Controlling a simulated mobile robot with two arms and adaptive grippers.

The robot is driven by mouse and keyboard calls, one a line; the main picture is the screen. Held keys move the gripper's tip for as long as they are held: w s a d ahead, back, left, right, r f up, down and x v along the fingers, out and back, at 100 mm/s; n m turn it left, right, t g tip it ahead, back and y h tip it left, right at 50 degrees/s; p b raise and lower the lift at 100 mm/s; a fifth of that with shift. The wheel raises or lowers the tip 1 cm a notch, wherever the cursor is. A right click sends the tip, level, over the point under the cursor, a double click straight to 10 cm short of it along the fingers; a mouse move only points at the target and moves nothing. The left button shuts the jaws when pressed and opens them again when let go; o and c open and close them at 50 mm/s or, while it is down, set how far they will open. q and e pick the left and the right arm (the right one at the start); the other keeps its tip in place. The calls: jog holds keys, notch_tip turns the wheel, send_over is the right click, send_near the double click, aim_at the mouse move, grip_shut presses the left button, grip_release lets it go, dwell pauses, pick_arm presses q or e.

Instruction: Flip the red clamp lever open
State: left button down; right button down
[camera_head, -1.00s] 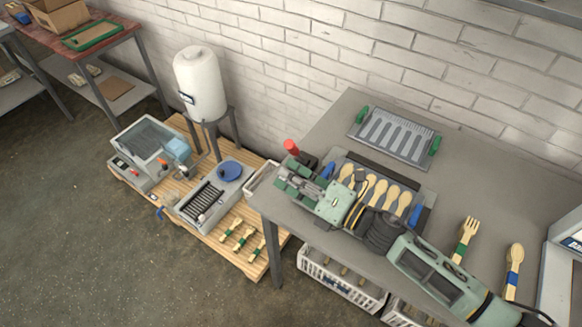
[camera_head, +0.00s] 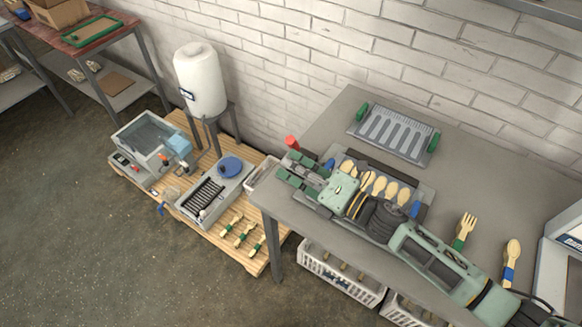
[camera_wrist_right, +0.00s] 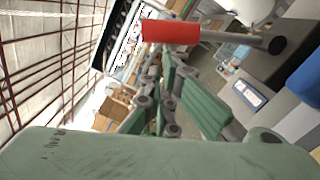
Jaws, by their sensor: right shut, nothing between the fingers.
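The red clamp lever (camera_head: 292,141) shows as a short red grip at the back left of the press on the grey table. In the right wrist view its red grip (camera_wrist_right: 171,32) lies sideways across the upper middle, on a grey rod. My right gripper (camera_head: 294,168) is shut and empty, just in front of the lever. Its green-padded fingers (camera_wrist_right: 166,80) point toward the grip, and I cannot tell whether they touch it. The gripper hides the lever's base and part of the press. My left gripper is not in view.
The press tray holds several wooden spoons (camera_head: 391,190). A slotted metal plate with green handles (camera_head: 396,137) lies behind it. A wooden fork (camera_head: 464,231) and a spoon (camera_head: 511,262) lie to the right.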

jog(key=w+d+r+m+p, duration=0.4)
jog(key=w+d+m, duration=0.3)
jog(key=w+m, duration=0.2)
jog(key=shift+w+m, duration=0.25)
jog(key=shift+m, duration=0.15)
dwell(0.4)
jog(key=shift+r, duration=0.15)
dwell(0.3)
